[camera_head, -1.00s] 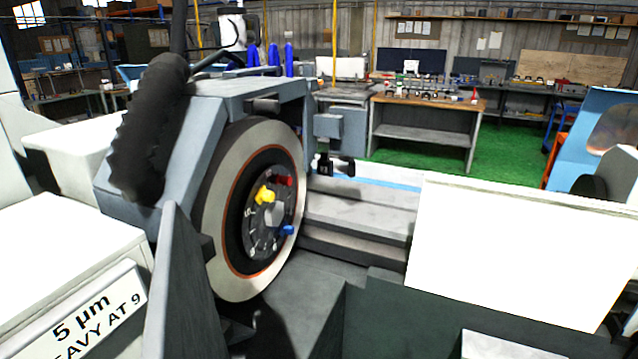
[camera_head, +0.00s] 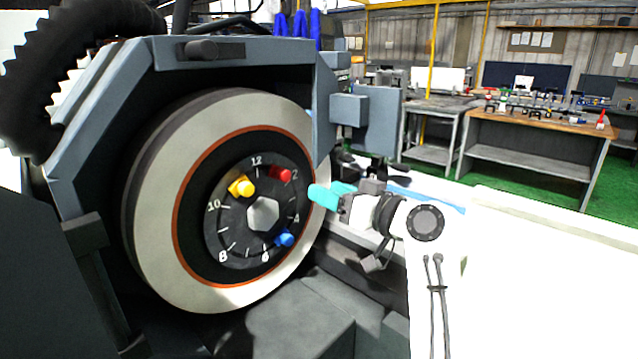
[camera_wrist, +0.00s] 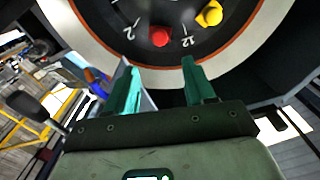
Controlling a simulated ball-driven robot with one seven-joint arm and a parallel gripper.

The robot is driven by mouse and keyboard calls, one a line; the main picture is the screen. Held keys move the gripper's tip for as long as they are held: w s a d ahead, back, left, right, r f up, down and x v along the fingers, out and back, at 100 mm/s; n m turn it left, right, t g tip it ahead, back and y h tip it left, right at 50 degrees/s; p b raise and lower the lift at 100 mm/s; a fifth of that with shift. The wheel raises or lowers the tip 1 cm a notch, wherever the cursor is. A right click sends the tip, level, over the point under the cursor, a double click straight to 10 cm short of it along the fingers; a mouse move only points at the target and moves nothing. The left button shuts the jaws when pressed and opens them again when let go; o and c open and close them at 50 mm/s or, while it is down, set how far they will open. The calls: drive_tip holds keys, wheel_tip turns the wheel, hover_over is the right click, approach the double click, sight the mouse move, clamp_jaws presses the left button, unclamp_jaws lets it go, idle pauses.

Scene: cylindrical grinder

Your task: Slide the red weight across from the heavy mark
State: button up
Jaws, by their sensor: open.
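The red weight (camera_head: 280,174) sits on the dark numbered dial (camera_head: 232,222) of the grinding wheel (camera_head: 160,235), between the 12 and the 2. A yellow weight (camera_head: 242,186) sits between the 10 and the 12, and a blue one (camera_head: 284,240) between the 4 and the 6. My gripper (camera_head: 316,194) has teal fingers and is to the right of the dial, apart from it. In the wrist view my gripper (camera_wrist: 159,66) is open and empty, with the red weight (camera_wrist: 160,37) ahead of the gap between the fingers. The yellow weight (camera_wrist: 210,14) is farther right there.
The grey wheel guard (camera_head: 240,52) surrounds the wheel above and at left. A grey box (camera_head: 350,110) juts out right of the wheel, above my gripper. Benches (camera_head: 530,130) stand far behind at right. The space in front of the dial is clear.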

sight(287, 175)
drive_tip(key=p+x, duration=0.1)
drive_tip(key=x, duration=0.9)
drive_tip(key=shift+w+a+p, duration=0.25)
drive_tip(key=shift+p, duration=0.15)
drive_tip(key=shift+c, duration=0.3)
clamp_jaws()
